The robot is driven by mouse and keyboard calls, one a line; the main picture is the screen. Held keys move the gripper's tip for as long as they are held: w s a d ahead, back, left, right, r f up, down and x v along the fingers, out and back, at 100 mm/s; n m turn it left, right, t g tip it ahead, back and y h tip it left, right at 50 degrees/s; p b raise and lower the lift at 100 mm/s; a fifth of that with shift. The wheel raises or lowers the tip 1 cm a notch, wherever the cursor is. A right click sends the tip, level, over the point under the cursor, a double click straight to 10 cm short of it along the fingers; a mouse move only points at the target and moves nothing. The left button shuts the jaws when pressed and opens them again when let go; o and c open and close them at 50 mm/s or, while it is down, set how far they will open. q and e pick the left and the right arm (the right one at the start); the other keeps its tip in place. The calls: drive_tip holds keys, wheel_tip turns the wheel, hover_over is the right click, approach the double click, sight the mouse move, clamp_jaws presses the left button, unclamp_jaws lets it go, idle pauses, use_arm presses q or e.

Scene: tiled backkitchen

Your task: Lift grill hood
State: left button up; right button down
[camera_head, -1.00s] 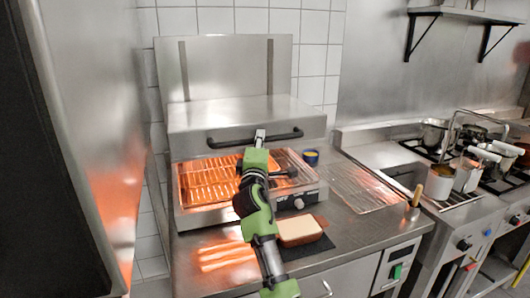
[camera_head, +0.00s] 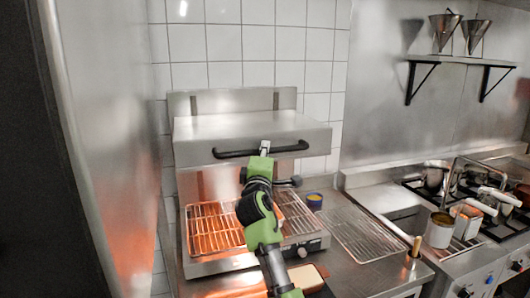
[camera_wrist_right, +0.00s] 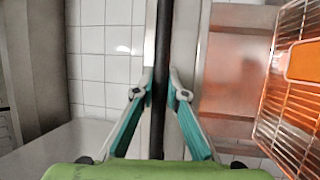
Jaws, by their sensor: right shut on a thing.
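The grill hood (camera_head: 240,128) is a steel box raised above the grill rack (camera_head: 215,228), with a clear gap between them. Its black bar handle (camera_head: 230,154) runs across the front and crosses the right wrist view (camera_wrist_right: 163,35) as a dark vertical bar. My right gripper (camera_head: 265,147) is shut on the handle near its middle. In the right wrist view, its two fingers (camera_wrist_right: 160,88) lie on either side of the bar. The rack glows orange and is partly hidden by my right arm. My left gripper is not in view.
A small blue cup (camera_head: 314,201) stands right of the grill. A wire rack (camera_head: 365,235) lies on the counter. A pale block (camera_head: 308,277) sits in front. Pots (camera_head: 439,230) stand around the stove at right. A steel wall (camera_head: 95,150) is close at left.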

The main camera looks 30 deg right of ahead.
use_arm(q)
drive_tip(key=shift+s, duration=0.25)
use_arm(e)
drive_tip(key=shift+r, duration=0.55)
drive_tip(key=c, duration=2.1)
unclamp_jaws()
drive_tip(key=shift+o, duration=0.4)
drive_tip(key=shift+f, duration=0.15)
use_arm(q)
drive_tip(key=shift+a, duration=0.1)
use_arm(e)
drive_tip(key=shift+f, duration=0.1)
drive_tip(key=shift+s+a+f, duration=0.2)
drive_tip(key=shift+s+a, duration=0.15)
drive_tip(key=shift+s, duration=0.05)
drive_tip(key=v, duration=1.1)
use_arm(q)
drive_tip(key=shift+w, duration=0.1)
